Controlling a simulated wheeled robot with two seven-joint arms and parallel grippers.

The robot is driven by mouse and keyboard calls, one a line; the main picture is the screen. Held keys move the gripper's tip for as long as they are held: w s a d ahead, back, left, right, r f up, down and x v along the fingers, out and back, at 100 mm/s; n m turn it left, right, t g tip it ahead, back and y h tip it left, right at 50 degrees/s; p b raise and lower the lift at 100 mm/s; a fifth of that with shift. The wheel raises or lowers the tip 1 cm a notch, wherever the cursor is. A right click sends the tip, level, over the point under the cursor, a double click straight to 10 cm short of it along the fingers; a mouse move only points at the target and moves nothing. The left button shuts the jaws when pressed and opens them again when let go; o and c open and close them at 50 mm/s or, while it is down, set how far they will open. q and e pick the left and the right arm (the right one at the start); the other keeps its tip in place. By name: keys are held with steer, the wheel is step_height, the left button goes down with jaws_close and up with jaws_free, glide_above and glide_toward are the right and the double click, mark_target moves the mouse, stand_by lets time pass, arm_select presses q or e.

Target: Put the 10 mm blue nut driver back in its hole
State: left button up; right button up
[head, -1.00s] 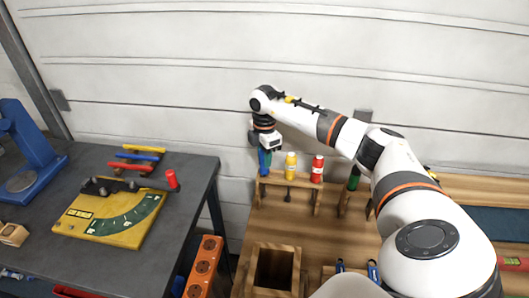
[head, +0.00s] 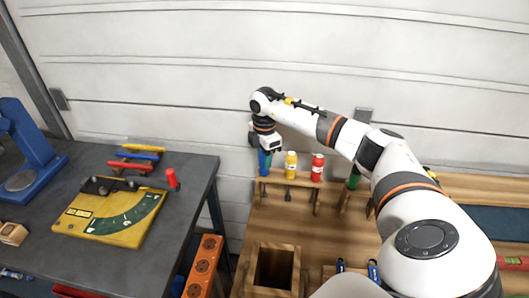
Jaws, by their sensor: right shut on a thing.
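The blue nut driver (head: 264,163) is upright at the left end of a small wooden rack (head: 276,180). My right gripper (head: 264,148) is above it, pointing down, and shut on its upper part. Whether the driver's shaft is in the rack's hole is too small to tell. A yellow-handled driver (head: 291,165) and a red-handled driver (head: 317,167) stand upright in the rack to its right. My left gripper is not in view.
A green handle (head: 353,181) stands in another rack on the right, partly behind my right arm. An open wooden box (head: 250,275) sits at the front of the bench. A dark table (head: 80,262) with a yellow angle gauge (head: 88,226) is on the left.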

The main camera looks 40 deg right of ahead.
steer(key=shift+f, duration=0.2)
stand_by(0.3)
steer(key=o, duration=1.4)
steer(key=shift+r, duration=0.15)
steer(key=shift+r+p, duration=2.8)
steer(key=shift+r, duration=0.65)
steer(key=shift+f, duration=0.1)
